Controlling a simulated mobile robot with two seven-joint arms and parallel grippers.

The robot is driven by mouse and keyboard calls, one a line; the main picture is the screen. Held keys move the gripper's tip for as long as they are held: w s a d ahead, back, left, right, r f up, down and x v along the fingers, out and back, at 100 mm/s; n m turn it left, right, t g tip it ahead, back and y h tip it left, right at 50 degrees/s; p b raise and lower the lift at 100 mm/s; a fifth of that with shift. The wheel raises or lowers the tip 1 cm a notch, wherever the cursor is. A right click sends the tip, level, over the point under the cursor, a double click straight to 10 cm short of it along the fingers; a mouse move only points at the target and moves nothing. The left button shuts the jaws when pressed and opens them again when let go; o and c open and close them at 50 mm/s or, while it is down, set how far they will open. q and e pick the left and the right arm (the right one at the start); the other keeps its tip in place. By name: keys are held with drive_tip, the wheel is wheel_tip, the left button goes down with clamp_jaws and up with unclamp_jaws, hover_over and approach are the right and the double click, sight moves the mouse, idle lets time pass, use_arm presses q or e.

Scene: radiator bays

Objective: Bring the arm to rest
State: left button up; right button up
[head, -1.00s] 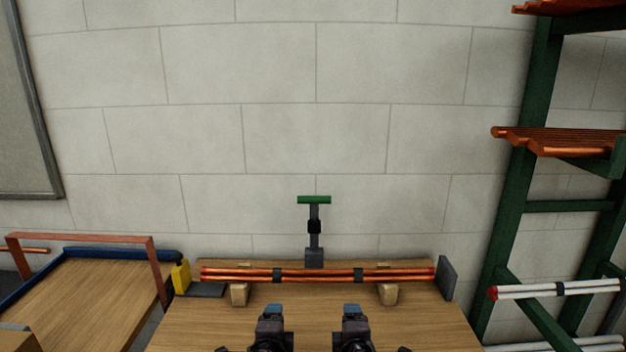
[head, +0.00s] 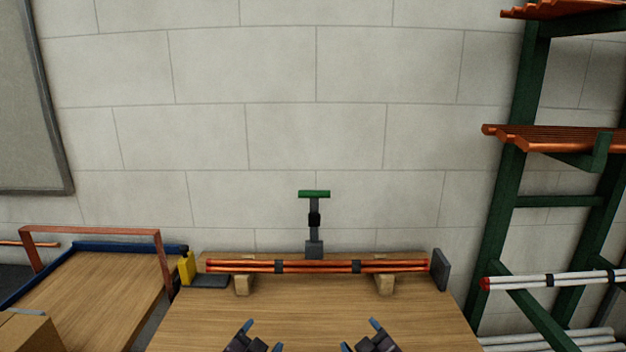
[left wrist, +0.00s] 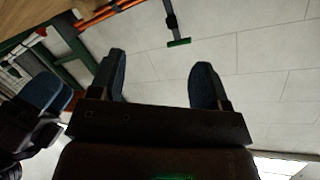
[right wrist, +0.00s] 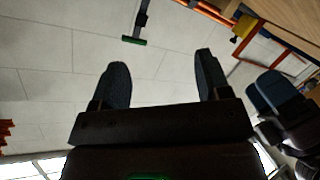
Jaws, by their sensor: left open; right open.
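My left gripper (head: 247,338) is at the bottom of the head view, above the near part of the wooden bench. My right gripper (head: 376,335) is beside it to the right, apart from it. In the left wrist view my left gripper's fingers (left wrist: 158,82) are spread with nothing between them. In the right wrist view my right gripper's fingers (right wrist: 162,80) are likewise spread and empty. The copper pipe bundle (head: 318,266), with two dark bands, lies across two wooden blocks (head: 243,284) on the bench (head: 310,315), clear of both grippers.
A grey post with a green crossbar (head: 314,194) stands behind the bundle. A dark end plate (head: 440,270) is at its right, a yellow block (head: 186,268) at its left. A green rack (head: 504,210) with pipes stands right. A framed cart (head: 95,290) stands left.

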use_arm(q)
drive_tip(key=s+a+f+n+g+y, duration=0.1)
drive_tip(key=s+a+f+n, duration=0.1)
drive_tip(key=s+a+f, duration=0.3)
drive_tip(key=s+a+f+n+g+y, duration=0.1)
drive_tip(key=s+a+f+n, duration=0.2)
drive_tip(key=s, duration=1)
drive_tip(key=s+a+f+n+g+y, duration=0.1)
drive_tip(key=s+a+f+n+y, duration=0.1)
drive_tip(key=s+a+f, duration=0.5)
drive_tip(key=s+a+n, duration=0.1)
drive_tip(key=s, duration=0.2)
drive_tip(key=shift+a+f+g, duration=0.2)
drive_tip(key=shift+a+g, duration=0.2)
use_arm(e)
drive_tip(key=s+d+f+m+g+h, duration=0.1)
drive_tip(key=s+d+f+m, duration=0.2)
drive_tip(key=s, duration=0.6)
drive_tip(key=s+d+f+m+g+h, duration=0.1)
drive_tip(key=s+d+f+m, duration=0.2)
drive_tip(key=s+d+f, duration=0.4)
drive_tip(key=s+d+f+m+g+h, duration=0.1)
drive_tip(key=s+d+f, duration=0.4)
drive_tip(key=s, duration=0.7)
drive_tip(key=shift+d+f+m+g+h, duration=0.3)
drive_tip(key=shift+d+m+h, duration=0.3)
drive_tip(key=shift+d+m, duration=0.45)
